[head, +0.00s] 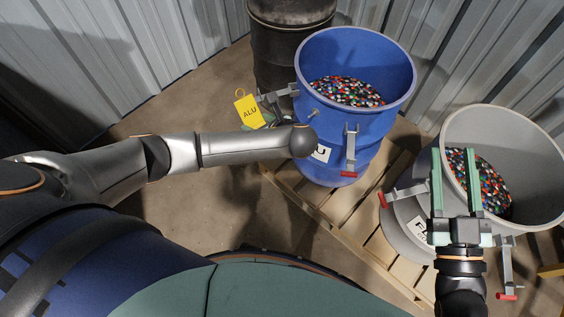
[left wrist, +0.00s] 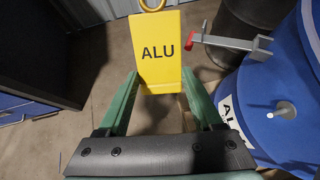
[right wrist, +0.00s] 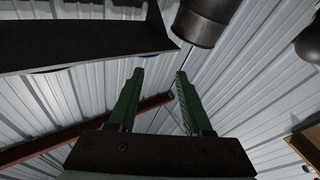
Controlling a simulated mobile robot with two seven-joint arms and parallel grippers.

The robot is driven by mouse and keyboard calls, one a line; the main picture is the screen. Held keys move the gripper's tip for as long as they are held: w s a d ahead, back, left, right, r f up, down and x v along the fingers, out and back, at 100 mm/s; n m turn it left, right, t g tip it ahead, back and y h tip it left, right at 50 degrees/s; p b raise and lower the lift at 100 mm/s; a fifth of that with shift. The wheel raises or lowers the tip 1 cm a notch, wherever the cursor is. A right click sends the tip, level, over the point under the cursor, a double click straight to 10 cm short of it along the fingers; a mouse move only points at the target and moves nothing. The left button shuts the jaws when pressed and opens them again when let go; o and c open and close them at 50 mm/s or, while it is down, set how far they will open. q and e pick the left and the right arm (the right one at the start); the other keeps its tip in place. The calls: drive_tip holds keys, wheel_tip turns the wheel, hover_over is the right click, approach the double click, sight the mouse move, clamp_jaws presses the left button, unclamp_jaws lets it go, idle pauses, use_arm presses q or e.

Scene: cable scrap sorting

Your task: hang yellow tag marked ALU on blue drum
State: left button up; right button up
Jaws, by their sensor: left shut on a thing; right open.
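The yellow tag (head: 249,112) reads ALU and has a ring at its top; it also shows upright in the left wrist view (left wrist: 160,50). My left gripper (left wrist: 160,88) is shut on the tag's lower part, left of the blue drum and apart from it. My arm partly hides the drum's white label (head: 321,153). My right gripper (head: 454,155) is open and empty over the grey drum.
The grey drum (head: 500,130) with granules stands at right. Clamp levers with red ends stick out from both drums, one (left wrist: 230,42) close right of the tag. Wooden pallets (head: 345,205) lie underneath. A black drum (head: 275,65) stands behind. Floor at left is clear.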

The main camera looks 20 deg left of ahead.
use_arm(q)
drive_tip(key=s+d+f+m+t+h+b, duration=0.2)
drive_tip(key=d+f+m+t+h+b, duration=0.6)
drive_tip(key=f+m+t+h+b, duration=0.4)
use_arm(e)
drive_tip(key=s+a+r+n+t+y+p, duration=0.2)
drive_tip(key=s+r+n+t+y+p, duration=0.1)
drive_tip(key=s+r+n+y, duration=0.5)
use_arm(q)
drive_tip(key=w+d+g+y+b, duration=0.1)
drive_tip(key=w+b, duration=0.3)
drive_tip(key=w, duration=0.5)
drive_tip(key=shift+w+d+f+m+y+b, duration=0.3)
drive_tip(key=shift+d+m, duration=0.1)
drive_tip(key=shift+d, duration=0.5)
use_arm(e)
wheel_tip(320, 180, down, 7)
drive_tip(key=w+m, duration=0.1)
drive_tip(key=m, duration=0.1)
drive_tip(key=shift+a+r+g, duration=0.15)
drive_tip(key=shift+r+g, duration=0.05)
drive_tip(key=shift+g, duration=0.2)
drive_tip(key=shift+w, duration=0.1)
drive_tip(key=shift+y, duration=0.3)
use_arm(q)
drive_tip(key=o, duration=1.4)
drive_tip(key=shift+c, duration=0.2)
use_arm(e)
drive_tip(key=shift+r, duration=0.1)
